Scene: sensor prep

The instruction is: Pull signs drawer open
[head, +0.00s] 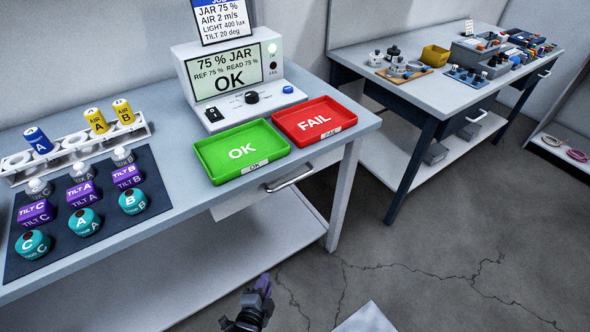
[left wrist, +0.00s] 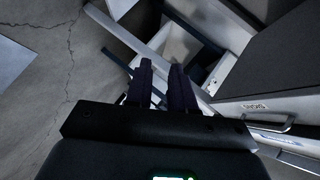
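The signs drawer (head: 240,205) is a white front under the near edge of the grey bench, below the green tray. It looks closed. Its silver bar handle (head: 290,178) sticks out toward the aisle. In the left wrist view the drawer front with its SIGNS label (left wrist: 255,105) is at the right, with the handle (left wrist: 270,126) beside it. My left gripper (head: 265,282) is out over the floor, in front of and lower in the picture than the handle, not touching it. Its dark fingers (left wrist: 161,66) are apart with nothing between them. My right gripper is not seen.
The bench (head: 185,205) holds a green OK tray (head: 215,160), a red FAIL tray (head: 335,110), a tester (head: 190,80) and a mat (head: 150,180) of sensor parts. A lower shelf (head: 180,275) lies under it. A second bench (head: 440,95) stands behind right. The floor between is clear.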

